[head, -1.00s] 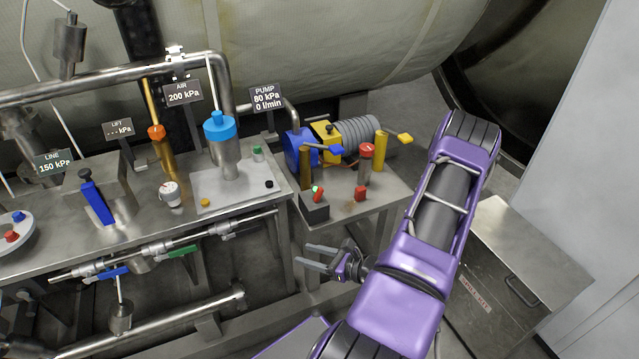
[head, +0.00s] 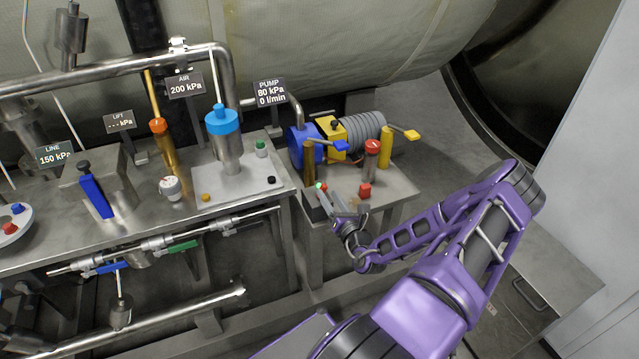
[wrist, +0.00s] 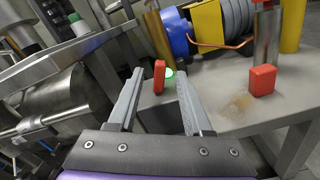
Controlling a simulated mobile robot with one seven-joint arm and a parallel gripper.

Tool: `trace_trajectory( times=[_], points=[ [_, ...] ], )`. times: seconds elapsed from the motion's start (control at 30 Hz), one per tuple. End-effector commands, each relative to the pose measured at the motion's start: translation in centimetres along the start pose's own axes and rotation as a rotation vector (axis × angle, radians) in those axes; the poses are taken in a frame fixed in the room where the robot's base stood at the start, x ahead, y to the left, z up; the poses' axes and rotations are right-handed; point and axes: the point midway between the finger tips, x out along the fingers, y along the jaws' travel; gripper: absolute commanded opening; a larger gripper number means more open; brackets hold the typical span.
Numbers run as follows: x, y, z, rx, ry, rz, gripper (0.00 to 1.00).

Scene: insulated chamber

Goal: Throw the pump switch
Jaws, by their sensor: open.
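The pump switch shows as a small red lever (head: 324,187) beside a lit green lamp (head: 318,185) on the pump stand. My gripper (head: 328,200) hides most of its dark box in the head view. In the wrist view, the red lever (wrist: 159,76) stands roughly upright between the two grey fingertips of my gripper (wrist: 160,88), closer to the left finger. The green lamp (wrist: 168,73) glows just right of it. My gripper is open, and I cannot tell whether a finger touches the lever.
A second red block (head: 364,190) sits to the right on the stand (head: 395,190). Behind are a blue and yellow pump (head: 331,130), brass posts and a red-topped cylinder (head: 371,158). A blue-capped vessel (head: 222,125) stands on the bench to the left. The pump sign reads 80 kPa, 0 l/min.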

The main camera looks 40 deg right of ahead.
Motion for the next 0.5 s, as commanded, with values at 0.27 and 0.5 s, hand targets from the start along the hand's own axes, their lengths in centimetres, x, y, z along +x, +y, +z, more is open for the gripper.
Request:
trace_trajectory(
  times=[0.27, 0.5],
  points=[
    [5.5, 0.0, -0.2, 0.000, -0.001, 0.001, 0.50],
    [7.5, 0.0, -0.1, -0.001, 0.000, 0.001, 0.50]
  ],
)
